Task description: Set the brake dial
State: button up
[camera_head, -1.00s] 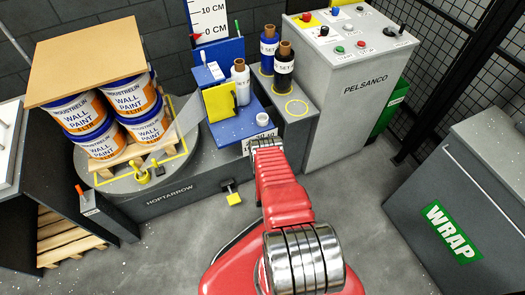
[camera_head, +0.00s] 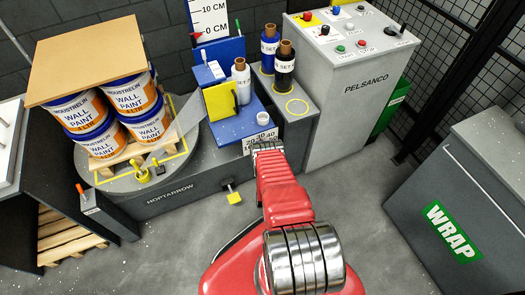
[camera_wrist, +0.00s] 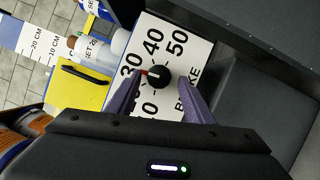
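The brake dial (camera_wrist: 158,76) is a black round knob with a red pointer on a white scale plate (camera_wrist: 182,58), seen in the wrist view. The pointer points left, toward the 30 mark. My gripper (camera_wrist: 161,84) is open, with one dark finger on each side of the knob; I cannot tell whether either finger touches it. In the head view the scale plate (camera_head: 262,136) stands on the front of the blue unit, and my gripper (camera_head: 268,148) is just in front of it, hiding the knob and part of the numbers.
A yellow block (camera_head: 220,99) and a white film roll (camera_head: 240,83) stand on the blue carriage (camera_head: 232,127). Paint pails (camera_head: 129,97) are stacked on a turntable at left under a brown sheet (camera_head: 88,58). A grey control cabinet (camera_head: 340,90) is at right. A yellow pedal (camera_head: 234,198) is near the floor.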

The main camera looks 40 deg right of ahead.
jog(key=v, duration=1.3)
jog(key=shift+s+a, duration=0.2)
jog(key=shift+s, duration=0.1)
jog(key=shift+f, duration=0.1)
